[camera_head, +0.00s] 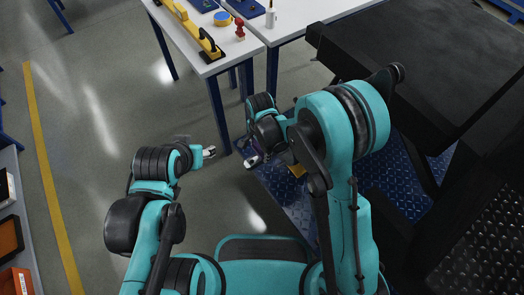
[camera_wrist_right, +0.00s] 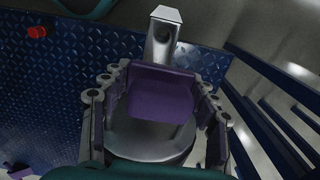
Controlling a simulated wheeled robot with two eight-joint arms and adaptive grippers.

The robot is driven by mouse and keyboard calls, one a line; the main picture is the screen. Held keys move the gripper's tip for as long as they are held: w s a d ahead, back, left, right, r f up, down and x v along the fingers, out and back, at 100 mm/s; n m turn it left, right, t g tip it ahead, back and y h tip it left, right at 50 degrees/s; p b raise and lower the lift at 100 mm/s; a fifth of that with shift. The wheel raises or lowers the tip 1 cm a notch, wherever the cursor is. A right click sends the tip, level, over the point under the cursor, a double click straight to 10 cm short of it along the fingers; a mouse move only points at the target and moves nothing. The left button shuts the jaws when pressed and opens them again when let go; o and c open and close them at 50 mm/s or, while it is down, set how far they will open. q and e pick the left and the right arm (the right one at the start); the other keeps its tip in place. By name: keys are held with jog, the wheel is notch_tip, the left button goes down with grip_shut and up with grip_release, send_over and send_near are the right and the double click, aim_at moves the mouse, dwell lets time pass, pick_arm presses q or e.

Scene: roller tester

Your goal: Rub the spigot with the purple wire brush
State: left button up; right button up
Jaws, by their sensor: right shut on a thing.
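My right gripper (camera_wrist_right: 158,95) is shut on the purple wire brush (camera_wrist_right: 162,92), whose purple block sits between the fingers in the right wrist view. A pale metal bar (camera_wrist_right: 162,40) sticks out beyond the purple block. In the head view my right gripper (camera_head: 254,160) hangs low over the blue floor plate's edge, with a little purple showing. My left gripper (camera_head: 209,152) is to its left, over the grey floor. Its jaws are too small to read. I cannot pick out the spigot for certain.
A white table (camera_head: 290,22) stands at the back with yellow tools and a small red object (camera_head: 240,28). Dark machinery (camera_head: 440,55) stands at the right. Blue tread plate (camera_head: 395,185) lies beneath it. A red piece (camera_wrist_right: 37,31) shows on the plate.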

jog(key=shift+w+a+f, duration=0.1)
jog(key=shift+w+a, duration=0.2)
jog(key=shift+w, duration=0.05)
jog(key=shift+s+d+r, duration=0.1)
jog(key=shift+s+d, duration=0.35)
jog(key=shift+s, duration=0.2)
jog(key=shift+s+d+r, duration=0.1)
jog(key=shift+s+d, duration=0.35)
jog(key=shift+s, duration=0.15)
jog(key=shift+w+a+f, duration=0.15)
jog(key=shift+w+a, duration=0.3)
jog(key=shift+w, duration=0.15)
jog(key=shift+w+a, duration=0.5)
jog(key=shift+w, duration=0.2)
jog(key=shift+s+d, duration=0.55)
jog(key=shift+s, duration=0.2)
jog(key=shift+s+d, duration=0.45)
jog(key=shift+s, duration=0.15)
jog(key=shift+w+a, duration=0.5)
jog(key=shift+w, duration=0.2)
jog(key=shift+w+a, duration=0.5)
jog(key=shift+w, duration=0.15)
